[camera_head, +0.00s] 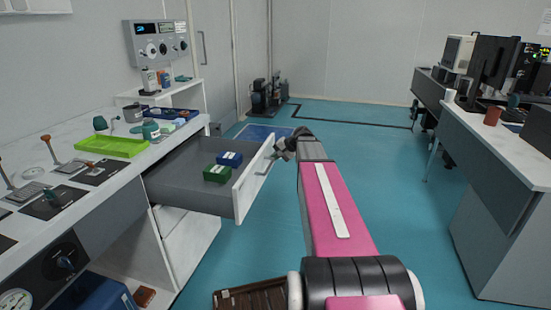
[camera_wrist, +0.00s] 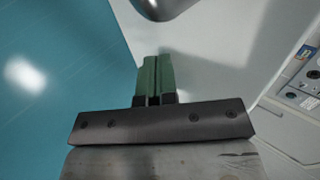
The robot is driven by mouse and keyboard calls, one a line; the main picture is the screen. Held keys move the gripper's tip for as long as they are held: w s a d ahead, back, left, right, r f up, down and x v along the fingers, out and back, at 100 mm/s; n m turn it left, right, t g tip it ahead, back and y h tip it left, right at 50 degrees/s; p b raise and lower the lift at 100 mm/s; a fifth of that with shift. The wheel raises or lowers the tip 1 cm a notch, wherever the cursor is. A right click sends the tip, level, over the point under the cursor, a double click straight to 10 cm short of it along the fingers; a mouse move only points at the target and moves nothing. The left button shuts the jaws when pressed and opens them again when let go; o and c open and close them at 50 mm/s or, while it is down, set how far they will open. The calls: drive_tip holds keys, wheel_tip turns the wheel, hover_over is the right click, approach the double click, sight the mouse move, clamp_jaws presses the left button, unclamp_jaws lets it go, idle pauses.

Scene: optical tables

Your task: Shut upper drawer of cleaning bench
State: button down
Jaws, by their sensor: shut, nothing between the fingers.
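The upper drawer (camera_head: 180,178) of the cleaning bench (camera_head: 120,188) stands pulled out, with its white front (camera_head: 250,184) facing right. Its bar handle (camera_head: 266,165) is on that front. In the head view my gripper (camera_head: 279,150) is at the far end of the drawer front, partly hidden by my own arm. In the wrist view my gripper (camera_wrist: 154,66) has its green fingers together and empty. A pale panel (camera_wrist: 215,45), seemingly the drawer front, lies beyond the fingers, with a dark rounded bar (camera_wrist: 160,7) at the top edge. I cannot tell whether the fingers touch the panel.
A green box (camera_head: 217,173) and a blue box (camera_head: 229,159) lie in the drawer. A green tray (camera_head: 111,146) and tools sit on the bench top. A brown slatted crate (camera_head: 250,296) is low at the front. Blue floor (camera_head: 400,210) is open on the right.

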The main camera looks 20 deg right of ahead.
hover_over(205, 160)
drive_tip(key=shift+a, duration=0.15)
idle(0.4)
drive_tip(key=shift+w+a, duration=0.1)
